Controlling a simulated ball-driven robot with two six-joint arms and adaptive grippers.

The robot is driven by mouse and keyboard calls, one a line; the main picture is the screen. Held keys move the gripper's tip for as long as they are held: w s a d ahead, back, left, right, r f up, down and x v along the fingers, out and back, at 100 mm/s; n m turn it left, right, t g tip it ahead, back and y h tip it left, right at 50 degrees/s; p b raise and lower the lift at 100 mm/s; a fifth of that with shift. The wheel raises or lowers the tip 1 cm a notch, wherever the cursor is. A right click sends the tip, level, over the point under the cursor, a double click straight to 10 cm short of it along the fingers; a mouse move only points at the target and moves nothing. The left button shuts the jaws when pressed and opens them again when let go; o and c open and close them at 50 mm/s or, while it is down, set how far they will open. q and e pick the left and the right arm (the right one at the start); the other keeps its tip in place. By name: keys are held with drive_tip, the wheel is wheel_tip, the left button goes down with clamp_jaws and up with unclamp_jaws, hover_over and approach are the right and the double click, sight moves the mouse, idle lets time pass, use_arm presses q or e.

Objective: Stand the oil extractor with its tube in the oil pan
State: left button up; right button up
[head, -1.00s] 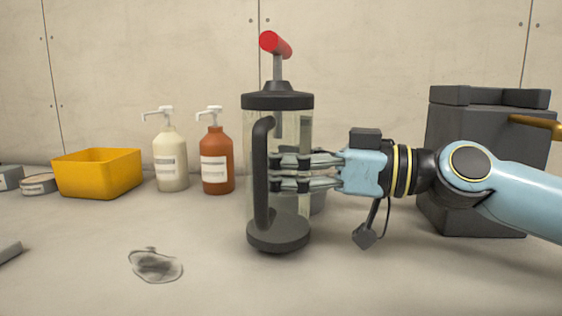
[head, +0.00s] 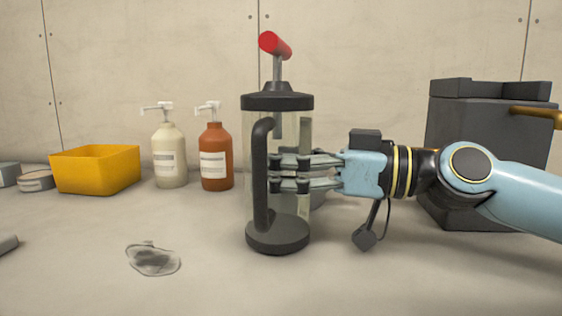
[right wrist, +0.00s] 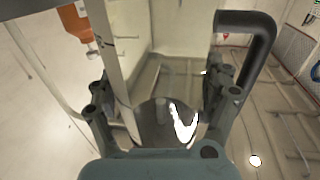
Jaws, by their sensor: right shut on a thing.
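The oil extractor (head: 277,215) is a clear cylinder with a black base, black lid, black side handle and red T-grip on top. It is upright in the middle of the head view. In the right wrist view the black handle (right wrist: 262,45) and clear body show between and beside the fingers. Whether the base touches the surface is hard to tell. My left gripper is not in view.
A yellow bin (head: 95,172), a cream pump bottle (head: 169,158) and an orange pump bottle (head: 215,160) stand at the back left. A dark grey block-shaped unit (head: 480,150) stands at the right.

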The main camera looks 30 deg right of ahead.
drive_tip(key=shift+f, duration=0.2)
drive_tip(key=o, duration=1.5)
drive_tip(key=shift+o, duration=0.2)
